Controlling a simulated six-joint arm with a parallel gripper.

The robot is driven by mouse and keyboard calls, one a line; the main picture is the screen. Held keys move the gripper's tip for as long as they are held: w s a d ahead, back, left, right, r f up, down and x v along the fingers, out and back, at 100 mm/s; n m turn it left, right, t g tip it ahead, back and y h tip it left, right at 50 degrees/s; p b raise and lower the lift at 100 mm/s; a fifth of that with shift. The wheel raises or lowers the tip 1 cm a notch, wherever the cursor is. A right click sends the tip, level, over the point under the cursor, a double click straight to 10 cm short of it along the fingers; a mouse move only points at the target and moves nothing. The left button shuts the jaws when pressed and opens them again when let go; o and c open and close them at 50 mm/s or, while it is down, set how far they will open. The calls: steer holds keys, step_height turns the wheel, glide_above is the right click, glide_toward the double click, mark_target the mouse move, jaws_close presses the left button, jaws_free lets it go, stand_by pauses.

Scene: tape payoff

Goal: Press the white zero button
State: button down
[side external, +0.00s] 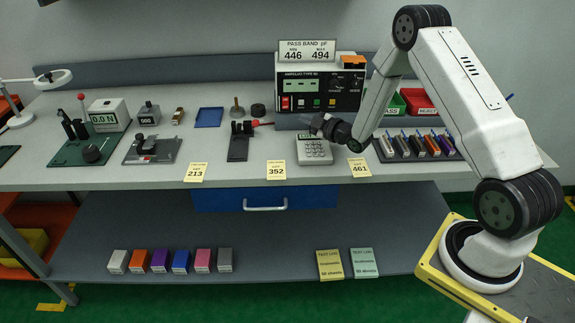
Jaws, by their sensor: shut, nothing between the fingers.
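The grey instrument (349,80) stands at the back of the bench under a "PASS BAND pF" sign (306,51) reading 446 and 494. My gripper (317,123) is shut and empty, in front of and a little below the instrument's panel. It is above a keypad device (314,149) on the bench. I cannot tell its exact gap to either.
A force gauge (107,112) showing 0.0 N, a black fixture (239,142) and a blue tray (208,117) stand to the left. A rack of coloured items (415,145) and green and red bins (418,101) are at right. Yellow labels (276,170) line the front edge.

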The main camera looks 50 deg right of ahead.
steer(key=shift+w+d, duration=2.15)
steer(key=shift+d, duration=0.05)
steer(key=shift+w+d, duration=0.1)
stand_by(0.6)
steer(key=shift+w+d, duration=0.2)
steer(key=shift+w+d, duration=0.25)
stand_by(1.1)
steer(key=shift+a, duration=0.1)
steer(key=shift+s+a, duration=0.5)
steer(key=shift+s, duration=0.05)
stand_by(0.6)
steer(key=shift+s+a, duration=1.75)
